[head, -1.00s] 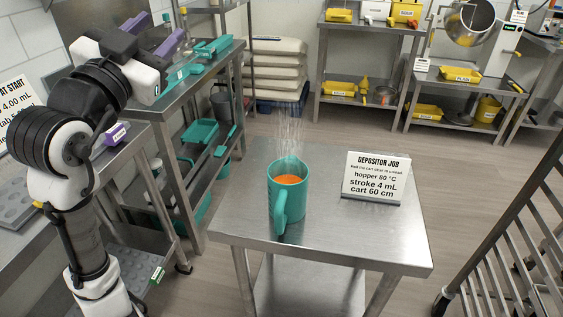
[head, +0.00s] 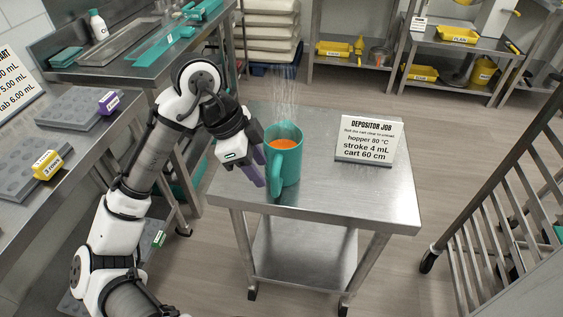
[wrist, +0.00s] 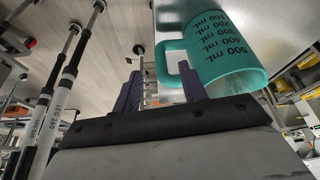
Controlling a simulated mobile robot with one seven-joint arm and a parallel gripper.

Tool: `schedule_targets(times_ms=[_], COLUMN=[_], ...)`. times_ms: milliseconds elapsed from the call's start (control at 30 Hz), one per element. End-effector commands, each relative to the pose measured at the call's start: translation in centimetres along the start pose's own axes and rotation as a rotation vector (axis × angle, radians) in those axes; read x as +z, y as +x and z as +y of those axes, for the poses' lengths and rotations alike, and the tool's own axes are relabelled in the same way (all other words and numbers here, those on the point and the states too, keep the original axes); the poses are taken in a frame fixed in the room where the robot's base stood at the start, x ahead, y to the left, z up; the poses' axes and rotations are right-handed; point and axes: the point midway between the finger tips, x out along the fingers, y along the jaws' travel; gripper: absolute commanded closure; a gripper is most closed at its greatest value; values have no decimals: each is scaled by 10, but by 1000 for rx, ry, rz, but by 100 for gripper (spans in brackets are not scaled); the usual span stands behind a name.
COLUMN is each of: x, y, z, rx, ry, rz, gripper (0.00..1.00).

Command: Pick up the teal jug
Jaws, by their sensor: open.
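The teal jug (head: 288,165) stands upright on the steel cart table, with orange contents and steam above it. Its handle (head: 275,172) faces the front left in the head view. My gripper (head: 260,170) is open, with purple fingers pointing down just left of the jug, close to the handle. In the wrist view the jug (wrist: 228,50) shows dark mL markings, and its handle (wrist: 163,58) lies in line with the gap between the fingers (wrist: 160,88). I cannot tell whether a finger touches the jug.
The cart table (head: 330,200) is otherwise clear except for the depositor job sign (head: 367,140) right of the jug. A bench with grey moulds (head: 78,105) stands at the left, a rack (head: 500,200) at the right. Shelves with yellow trays (head: 457,35) are behind.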

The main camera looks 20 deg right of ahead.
Motion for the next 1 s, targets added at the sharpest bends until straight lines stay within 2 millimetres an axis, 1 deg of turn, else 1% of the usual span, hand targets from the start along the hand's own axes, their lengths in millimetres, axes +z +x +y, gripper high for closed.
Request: schedule_targets(times_ms=[67,267,500,600,867,900,1000], x=[0,-2,-6,-6,-6,-6,-6], y=[9,21,55,64,67,67,66], z=[0,0,1,1,0,0,0], rx=[1,-1,0,-1,-3,-2,-3], ry=[0,0,-1,-1,-1,-1,-1], rz=[2,2,4,3,1,1,1], gripper=[58,58,58,58,58,60,73])
